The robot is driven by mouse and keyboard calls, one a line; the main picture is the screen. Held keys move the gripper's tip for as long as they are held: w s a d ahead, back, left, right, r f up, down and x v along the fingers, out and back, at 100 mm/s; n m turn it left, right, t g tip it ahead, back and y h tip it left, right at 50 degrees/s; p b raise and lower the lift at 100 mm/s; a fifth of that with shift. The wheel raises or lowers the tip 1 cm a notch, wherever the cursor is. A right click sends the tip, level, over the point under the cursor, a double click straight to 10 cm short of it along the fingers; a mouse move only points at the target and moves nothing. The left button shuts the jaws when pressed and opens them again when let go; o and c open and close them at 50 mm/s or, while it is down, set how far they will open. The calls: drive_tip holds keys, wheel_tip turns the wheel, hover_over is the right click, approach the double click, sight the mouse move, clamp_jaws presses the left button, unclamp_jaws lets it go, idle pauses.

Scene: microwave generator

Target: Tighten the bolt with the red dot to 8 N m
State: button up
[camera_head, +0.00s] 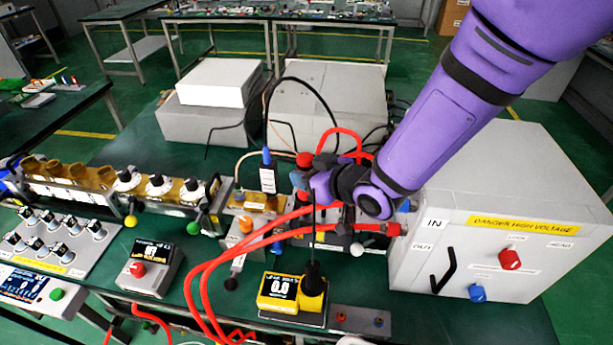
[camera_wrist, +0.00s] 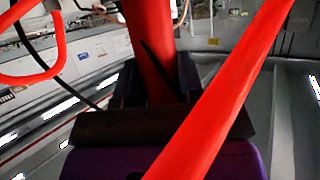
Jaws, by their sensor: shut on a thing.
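My gripper (camera_head: 322,190) is over the middle of the bench, among the red hoses and the metal fittings. In the wrist view my gripper (camera_wrist: 150,85) is shut around a thick red cylindrical thing (camera_wrist: 147,35); I cannot tell whether it is a tool handle or a hose. A yellow unit (camera_head: 279,292) with a display reading 0.0 stands on the bench below my gripper. A black part (camera_head: 313,282) rises from its right side, and a thin dark line runs up from there toward my gripper. I cannot make out the bolt with the red dot.
Red hoses (camera_head: 203,290) loop across the bench, and one crosses close in front of the wrist camera. A grey high-voltage cabinet (camera_head: 420,265) stands at right. A brass-coloured waveguide row (camera_head: 80,178) is at left. A grey unit with a red knob (camera_head: 150,268) is nearer.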

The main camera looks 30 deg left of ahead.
sight(307, 156)
drive_tip(key=shift+r, duration=4)
